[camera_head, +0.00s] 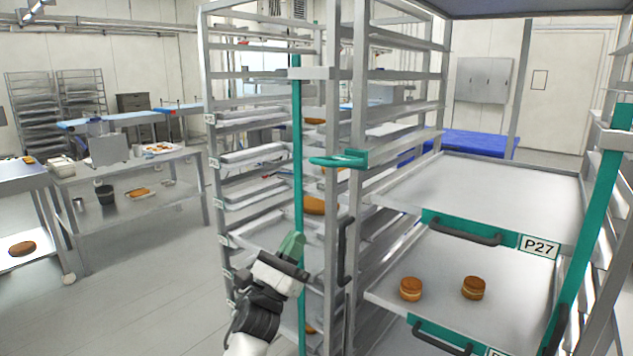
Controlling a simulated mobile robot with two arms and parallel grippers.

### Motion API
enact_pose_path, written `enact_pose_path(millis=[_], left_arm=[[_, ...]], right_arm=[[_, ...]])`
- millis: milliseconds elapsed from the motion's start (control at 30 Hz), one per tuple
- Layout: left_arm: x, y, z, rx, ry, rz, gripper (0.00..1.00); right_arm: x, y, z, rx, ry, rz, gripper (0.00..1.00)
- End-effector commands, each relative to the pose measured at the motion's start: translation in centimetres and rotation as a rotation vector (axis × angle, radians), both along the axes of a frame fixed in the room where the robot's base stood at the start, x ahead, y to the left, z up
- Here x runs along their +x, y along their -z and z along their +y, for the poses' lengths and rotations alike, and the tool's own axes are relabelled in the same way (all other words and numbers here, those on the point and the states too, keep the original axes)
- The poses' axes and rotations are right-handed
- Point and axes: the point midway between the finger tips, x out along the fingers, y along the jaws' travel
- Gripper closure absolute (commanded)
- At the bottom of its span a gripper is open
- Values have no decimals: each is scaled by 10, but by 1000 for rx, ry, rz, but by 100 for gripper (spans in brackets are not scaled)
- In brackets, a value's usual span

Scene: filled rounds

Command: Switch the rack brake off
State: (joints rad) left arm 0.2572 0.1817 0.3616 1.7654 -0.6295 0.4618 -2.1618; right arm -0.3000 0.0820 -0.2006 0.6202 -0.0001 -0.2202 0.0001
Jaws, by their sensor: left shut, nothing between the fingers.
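A tall grey metal rack (333,110) with several shelf levels stands in the middle of the view. A teal lever (339,160) sticks out level from its front post. A teal vertical bar (298,130) runs down the rack's left part. I cannot tell for sure which of these teal parts is the brake. My left gripper (293,243) is shut and empty. It shows in front of the rack, below the teal lever and apart from it, close to the teal bar in the picture. Whether it touches the bar I cannot tell. My right gripper is not in view.
A black handle (346,252) hangs on the rack just right of my left gripper. At right, a tray marked P27 (465,190) sits above a tray (520,275) with two filled rounds (411,289). Steel tables (130,180) stand at left; the floor (150,290) between is clear.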

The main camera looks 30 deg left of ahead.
Motion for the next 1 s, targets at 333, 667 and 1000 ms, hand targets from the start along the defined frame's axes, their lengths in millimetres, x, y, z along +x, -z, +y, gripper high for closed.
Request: enact_pose_path(millis=[333, 667, 1000], left_arm=[[27, -34, -2, -3, 3, -1, 100], [70, -86, -5, -1, 1, 1, 100], [68, -112, -5, -3, 1, 3, 100]], right_arm=[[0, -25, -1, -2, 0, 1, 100], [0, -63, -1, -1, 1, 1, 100], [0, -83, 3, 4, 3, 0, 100]])
